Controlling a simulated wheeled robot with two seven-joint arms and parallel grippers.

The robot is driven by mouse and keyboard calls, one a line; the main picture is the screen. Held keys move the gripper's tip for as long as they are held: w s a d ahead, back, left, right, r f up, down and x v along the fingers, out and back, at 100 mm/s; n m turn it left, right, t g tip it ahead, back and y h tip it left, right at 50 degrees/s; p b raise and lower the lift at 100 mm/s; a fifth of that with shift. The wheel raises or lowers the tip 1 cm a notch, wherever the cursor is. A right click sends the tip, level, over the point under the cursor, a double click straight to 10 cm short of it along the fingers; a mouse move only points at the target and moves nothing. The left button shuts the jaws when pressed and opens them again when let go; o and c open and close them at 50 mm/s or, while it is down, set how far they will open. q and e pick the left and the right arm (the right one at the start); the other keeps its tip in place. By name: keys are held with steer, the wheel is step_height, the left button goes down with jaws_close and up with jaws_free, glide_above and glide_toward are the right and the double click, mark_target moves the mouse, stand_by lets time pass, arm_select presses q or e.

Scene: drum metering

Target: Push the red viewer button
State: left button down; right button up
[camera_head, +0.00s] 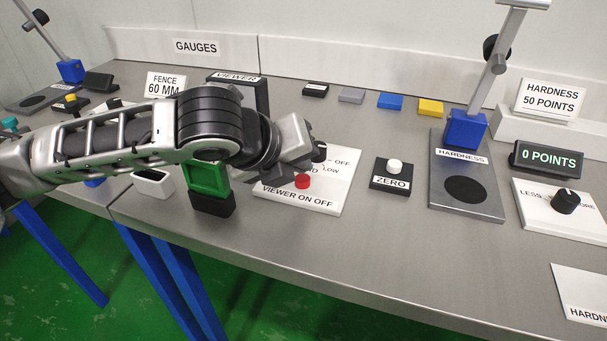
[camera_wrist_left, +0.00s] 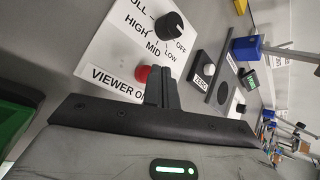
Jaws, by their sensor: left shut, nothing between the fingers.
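The red viewer button (camera_head: 303,181) sits on a white panel (camera_head: 328,200) marked VIEWER ON OFF. It also shows in the left wrist view (camera_wrist_left: 142,74), partly hidden by my fingers. My left gripper (camera_head: 289,171) is over the left part of this panel, its fingers shut and empty. In the left wrist view its dark fingertips (camera_wrist_left: 161,73) are right beside the button. I cannot tell whether they touch it. A black knob (camera_wrist_left: 169,25) with FULL, HIGH, MID, LOW and OFF marks is on the same panel. My right gripper is not in view.
A black ZERO box (camera_head: 391,178) with a white button stands right of the panel. The grey hardness stand (camera_head: 468,200) is farther right. A green and black block (camera_head: 210,190) stands left of the panel under my arm. The table front is bare.

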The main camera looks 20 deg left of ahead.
arm_select(q)
steer(key=shift+f, duration=0.35)
steer(key=shift+f, duration=0.25)
stand_by(0.3)
steer(key=shift+r+p, duration=0.75)
steer(key=shift+p, duration=0.4)
steer(key=shift+f, duration=0.1)
